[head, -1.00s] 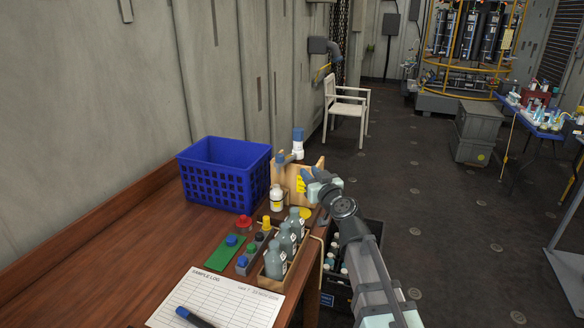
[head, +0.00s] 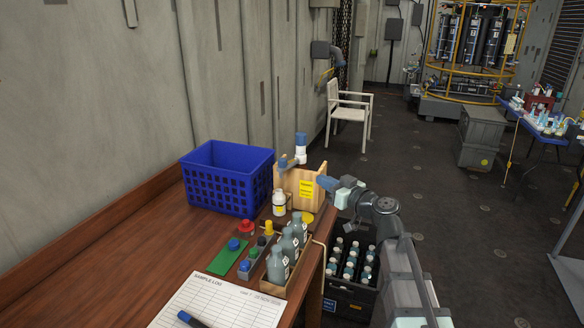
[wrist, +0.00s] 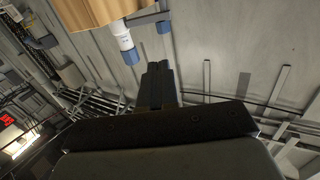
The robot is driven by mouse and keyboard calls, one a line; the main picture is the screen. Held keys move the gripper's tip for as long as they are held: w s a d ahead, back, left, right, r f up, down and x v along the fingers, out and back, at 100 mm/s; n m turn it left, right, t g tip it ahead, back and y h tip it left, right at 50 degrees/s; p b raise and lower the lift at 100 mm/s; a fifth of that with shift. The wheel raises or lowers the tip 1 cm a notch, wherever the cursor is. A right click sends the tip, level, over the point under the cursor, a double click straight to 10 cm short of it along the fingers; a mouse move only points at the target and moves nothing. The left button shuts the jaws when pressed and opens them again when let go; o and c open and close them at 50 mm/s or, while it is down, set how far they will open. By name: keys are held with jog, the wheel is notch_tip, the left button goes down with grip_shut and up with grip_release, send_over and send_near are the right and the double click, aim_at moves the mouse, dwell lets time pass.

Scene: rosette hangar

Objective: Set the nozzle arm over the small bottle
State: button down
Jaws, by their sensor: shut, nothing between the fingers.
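The nozzle arm (head: 292,160) is a short grey bar on a white and blue post (head: 301,148) at the wooden block (head: 299,183). Its blue tip points left. The small bottle (head: 279,204), white with a yellow label, stands upright in front of the block. The tip appears above the bottle in the head view, but exact alignment is unclear. My gripper (head: 323,183) is shut and empty, just right of the block. In the wrist view, my dark fingers (wrist: 158,84) are together, apart from the post (wrist: 124,40) and nozzle arm (wrist: 146,19). The bottle is not visible there.
A blue basket (head: 228,178) stands left of the block. A rack of grey bottles (head: 277,265), colored buttons and a sample log sheet (head: 222,302) lie nearer on the table. A black crate of bottles (head: 350,292) sits below the right edge.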

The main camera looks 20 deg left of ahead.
send_near(283, 164)
jog(key=shift+n+g, duration=0.3)
jog(key=x, duration=0.2)
jog(key=w+x, duration=0.1)
jog(key=x, duration=0.2)
jog(key=shift+w+r, duration=0.1)
jog(key=shift+r, duration=0.05)
jog(key=shift+w+a, duration=0.2)
jog(key=shift+a, duration=0.25)
jog(key=shift+a, duration=0.7)
jog(key=s+v, duration=0.1)
jog(key=v, duration=1.3)
jog(key=shift+s+a, duration=0.3)
jog(key=shift+a, duration=0.15)
